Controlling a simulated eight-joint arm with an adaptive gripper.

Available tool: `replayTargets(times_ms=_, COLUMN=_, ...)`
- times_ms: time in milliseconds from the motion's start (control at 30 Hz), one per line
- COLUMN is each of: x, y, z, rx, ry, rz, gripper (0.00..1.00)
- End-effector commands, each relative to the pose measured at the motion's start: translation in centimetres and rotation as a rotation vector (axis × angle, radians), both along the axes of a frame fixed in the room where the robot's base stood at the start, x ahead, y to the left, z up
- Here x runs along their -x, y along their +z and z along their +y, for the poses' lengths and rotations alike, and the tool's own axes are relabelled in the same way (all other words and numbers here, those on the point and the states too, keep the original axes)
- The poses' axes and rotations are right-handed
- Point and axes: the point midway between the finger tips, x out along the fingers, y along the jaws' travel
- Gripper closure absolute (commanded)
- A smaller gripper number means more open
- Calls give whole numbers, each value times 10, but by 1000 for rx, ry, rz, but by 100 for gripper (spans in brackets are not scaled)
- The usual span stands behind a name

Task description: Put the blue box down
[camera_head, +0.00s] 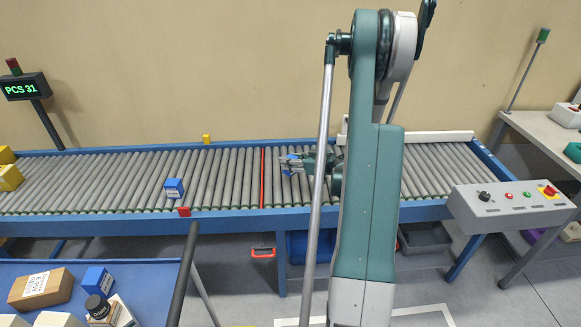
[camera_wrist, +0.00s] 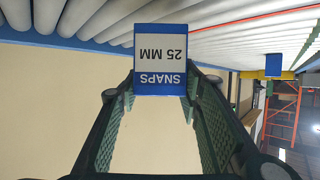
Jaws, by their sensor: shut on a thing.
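The blue box (camera_wrist: 160,60) fills the top middle of the wrist view, its white label reading "SNAPS 25 MM" upside down. My gripper (camera_wrist: 161,88) is shut on it, one finger on each side. In the head view my gripper (camera_head: 301,164) is over the roller conveyor (camera_head: 225,165), just right of the red line across it. Only a little of the held box (camera_head: 291,159) shows between the fingers. I cannot tell whether it touches the rollers. Another blue box (camera_head: 173,188) sits on the conveyor to the left, near its front rail.
My arm hides part of the conveyor's right half. Yellow boxes (camera_head: 8,176) sit at its far left end. A control panel (camera_head: 510,200) stands at the front right. A blue table (camera_head: 140,268) at the lower left holds a brown box (camera_head: 40,288) and other items. Rollers between the line and the other blue box are clear.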

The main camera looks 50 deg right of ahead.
Motion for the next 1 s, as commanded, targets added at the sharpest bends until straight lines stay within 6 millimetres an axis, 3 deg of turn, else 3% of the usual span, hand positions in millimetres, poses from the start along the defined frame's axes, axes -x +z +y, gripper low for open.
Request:
replayTargets(times_ms=300, x=0, y=-29, z=0, rx=0, ry=0, rz=0, gripper=78)
replayTargets(times_ms=800, x=0, y=-34, z=0, rx=0, ry=0, rz=0, gripper=78)
replayTargets(times_ms=833, x=0, y=-34, z=0, rx=0, ry=0, rz=0, gripper=61)
replayTargets(times_ms=933, x=0, y=-33, z=0, rx=0, ry=0, rz=0, gripper=49)
replayTargets(times_ms=1000, x=0, y=-33, z=0, rx=0, ry=0, rz=0, gripper=49)
